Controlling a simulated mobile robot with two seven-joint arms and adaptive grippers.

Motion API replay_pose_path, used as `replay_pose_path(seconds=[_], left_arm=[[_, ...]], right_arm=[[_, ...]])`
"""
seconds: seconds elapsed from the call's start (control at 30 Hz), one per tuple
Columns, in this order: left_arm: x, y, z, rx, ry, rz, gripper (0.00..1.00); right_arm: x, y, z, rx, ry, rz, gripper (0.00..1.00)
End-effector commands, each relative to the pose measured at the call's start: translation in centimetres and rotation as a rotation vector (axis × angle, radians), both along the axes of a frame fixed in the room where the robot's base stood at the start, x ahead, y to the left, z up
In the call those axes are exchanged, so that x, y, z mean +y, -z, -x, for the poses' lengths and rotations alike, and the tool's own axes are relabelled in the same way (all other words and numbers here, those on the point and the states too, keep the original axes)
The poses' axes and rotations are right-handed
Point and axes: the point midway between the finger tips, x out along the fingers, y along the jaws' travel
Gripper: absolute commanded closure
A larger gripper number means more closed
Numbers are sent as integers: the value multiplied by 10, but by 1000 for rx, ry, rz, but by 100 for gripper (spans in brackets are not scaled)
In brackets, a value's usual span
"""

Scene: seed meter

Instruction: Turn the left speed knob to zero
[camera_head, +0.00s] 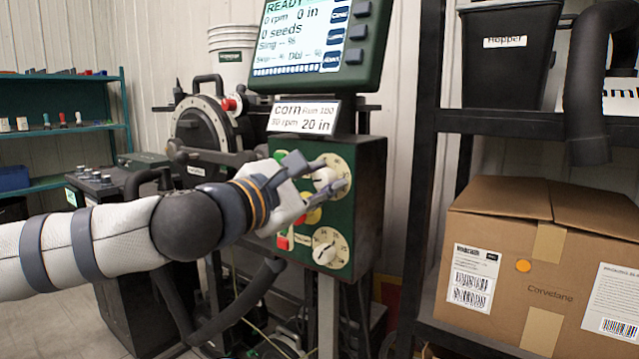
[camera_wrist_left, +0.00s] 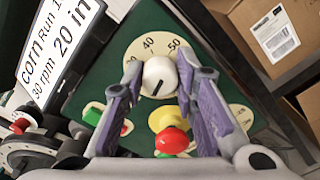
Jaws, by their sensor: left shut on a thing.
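The green control box (camera_head: 364,195) carries two cream dials, one above the other in the head view. The white knob (camera_wrist_left: 160,77) on the upper dial (camera_head: 338,163) is between the fingers of my left gripper (camera_head: 330,175). In the left wrist view my left gripper (camera_wrist_left: 160,80) is shut on this knob, one finger at each side. The knob's dark mark points down and left in that view. The numbers 40 and 50 show on the dial (camera_wrist_left: 150,38) beyond it. The lower dial (camera_head: 325,247) has its own white knob and is untouched. My right gripper is not in view.
A red button on a yellow base (camera_wrist_left: 172,140) sits close below my fingers. A green button (camera_wrist_left: 92,115) is beside it. The screen (camera_head: 315,40) reads READY and 0 rpm. A card (camera_head: 303,117) hangs below it. A shelf with a cardboard box (camera_head: 545,260) stands right.

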Motion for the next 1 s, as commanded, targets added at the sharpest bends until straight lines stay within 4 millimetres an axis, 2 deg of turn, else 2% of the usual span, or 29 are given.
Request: replay_pose_path(seconds=[0.43, 1.0], left_arm=[[0, 1, 0, 152, 1, 208, 100], [0, 0, 0, 186, 1, 254, 100]], right_arm=[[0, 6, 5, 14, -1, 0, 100], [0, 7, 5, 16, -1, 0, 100]])
